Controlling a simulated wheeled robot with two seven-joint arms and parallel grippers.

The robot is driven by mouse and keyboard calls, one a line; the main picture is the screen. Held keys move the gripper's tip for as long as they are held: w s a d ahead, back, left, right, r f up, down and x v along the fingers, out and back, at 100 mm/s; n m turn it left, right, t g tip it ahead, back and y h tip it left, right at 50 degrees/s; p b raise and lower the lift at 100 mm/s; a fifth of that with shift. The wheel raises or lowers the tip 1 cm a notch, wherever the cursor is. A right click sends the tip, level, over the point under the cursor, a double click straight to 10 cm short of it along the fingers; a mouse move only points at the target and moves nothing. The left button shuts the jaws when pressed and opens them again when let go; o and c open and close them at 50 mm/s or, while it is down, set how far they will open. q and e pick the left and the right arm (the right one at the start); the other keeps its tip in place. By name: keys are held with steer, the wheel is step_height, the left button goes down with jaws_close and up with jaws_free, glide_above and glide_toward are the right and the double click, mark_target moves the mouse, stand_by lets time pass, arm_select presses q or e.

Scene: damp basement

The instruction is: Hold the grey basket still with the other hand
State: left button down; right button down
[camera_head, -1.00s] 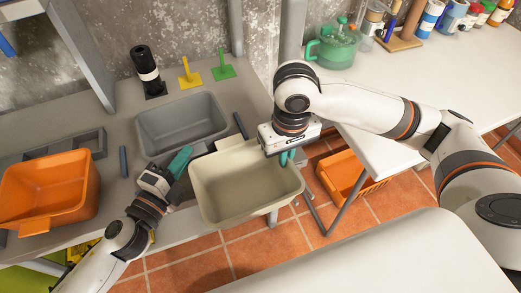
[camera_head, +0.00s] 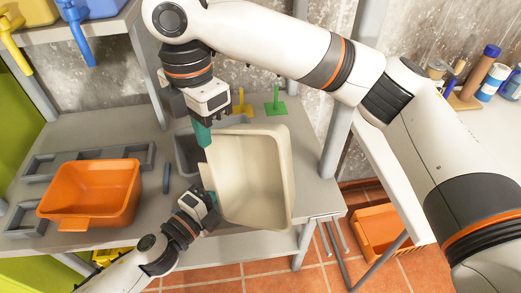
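The grey basket (camera_head: 184,153) stands on the grey table. Much of it is hidden behind a cream basket (camera_head: 255,180), which is tilted with its right wall raised. My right gripper (camera_head: 203,136) points down at the cream basket's far left corner, in front of the grey basket. Its teal fingers overlap in this view, so I cannot tell whether they are shut or on which rim. My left gripper (camera_head: 208,193) is at the cream basket's near left edge. Its fingertips are largely hidden against that basket, and their grip is unclear.
An orange bin (camera_head: 92,190) stands on the table at left, by a grey rack (camera_head: 55,165). A grey bar (camera_head: 167,177) lies between it and the grey basket. Yellow (camera_head: 240,103) and green (camera_head: 276,101) stands are behind. An orange crate (camera_head: 385,235) is on the floor at right.

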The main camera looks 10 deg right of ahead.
steer(key=w+a+f+n, duration=0.2)
steer(key=w+a+n, duration=0.1)
steer(key=w+n, duration=0.2)
steer(key=w+a+f+n, duration=0.2)
steer(key=w+a+n, duration=0.1)
steer(key=w+n, duration=0.2)
steer(key=shift+f+n, duration=0.25)
steer(key=shift+n, duration=0.55)
steer(key=shift+w+a, duration=0.1)
step_height(320, 180, down, 8)
steer(key=shift+f, duration=0.2)
steer(key=shift+f, duration=0.1)
stand_by(0.3)
steer(key=c, duration=1.7)
jaws_free()
